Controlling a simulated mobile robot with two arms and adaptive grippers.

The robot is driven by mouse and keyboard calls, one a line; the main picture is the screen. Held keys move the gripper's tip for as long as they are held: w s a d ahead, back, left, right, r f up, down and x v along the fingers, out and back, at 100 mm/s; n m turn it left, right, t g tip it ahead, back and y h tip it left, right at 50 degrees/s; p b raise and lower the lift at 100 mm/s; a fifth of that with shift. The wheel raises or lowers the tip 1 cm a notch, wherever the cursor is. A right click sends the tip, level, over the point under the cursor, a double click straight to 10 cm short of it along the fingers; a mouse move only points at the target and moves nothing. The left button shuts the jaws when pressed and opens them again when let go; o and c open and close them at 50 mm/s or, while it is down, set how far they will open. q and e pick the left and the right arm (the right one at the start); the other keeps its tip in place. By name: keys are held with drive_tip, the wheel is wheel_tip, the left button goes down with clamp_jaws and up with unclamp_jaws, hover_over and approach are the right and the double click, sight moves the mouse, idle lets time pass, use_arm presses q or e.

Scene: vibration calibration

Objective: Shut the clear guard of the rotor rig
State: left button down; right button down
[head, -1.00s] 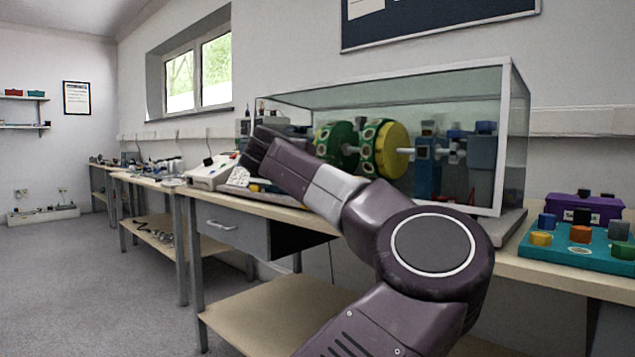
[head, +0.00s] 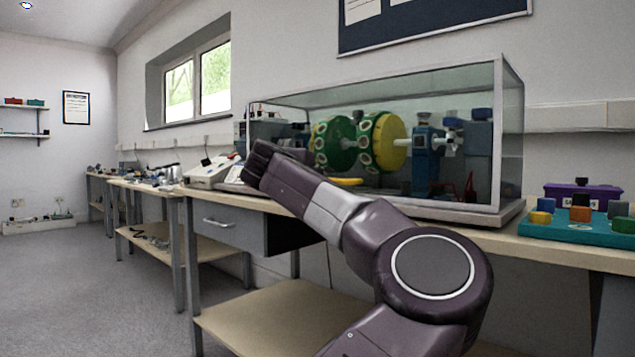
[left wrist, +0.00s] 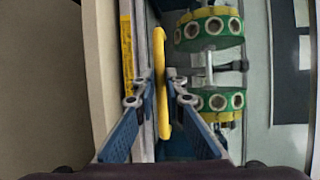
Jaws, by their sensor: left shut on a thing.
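The rotor rig's clear guard (head: 270,101) is a long transparent box with a pale frame. It stands over the green and yellow rotor (head: 385,143) and blue supports (head: 424,160). A yellow handle (head: 345,181) shows low at its front, partly behind my arm. In the left wrist view, the yellow handle (left wrist: 161,85) runs lengthwise between the blue fingers of my left gripper (left wrist: 158,97), which is shut on it. In the head view my left arm reaches across the bench and its fingers are hidden. I cannot tell whether the guard is fully seated. My right gripper is out of view.
A teal tray with coloured blocks (head: 560,235) and a purple box (head: 585,197) sit right of the rig. A white instrument (head: 208,172) stands to its left. The bench drawer (head: 225,225) is below, and open floor lies at left.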

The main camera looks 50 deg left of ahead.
use_arm(q)
drive_tip(key=shift+w+d+f+g+h, duration=0.1)
drive_tip(key=shift+f+g+h, duration=0.05)
drive_tip(key=shift+f, duration=0.65)
drive_tip(key=shift+w+d+f+g+h, duration=0.1)
drive_tip(key=shift+f+g+h, duration=0.05)
drive_tip(key=shift+f, duration=0.6)
drive_tip(key=c, duration=2)
unclamp_jaws()
drive_tip(key=shift+s+r, duration=0.1)
drive_tip(key=v, duration=1.2)
drive_tip(key=shift+s+r, duration=0.15)
drive_tip(key=shift+r, duration=0.2)
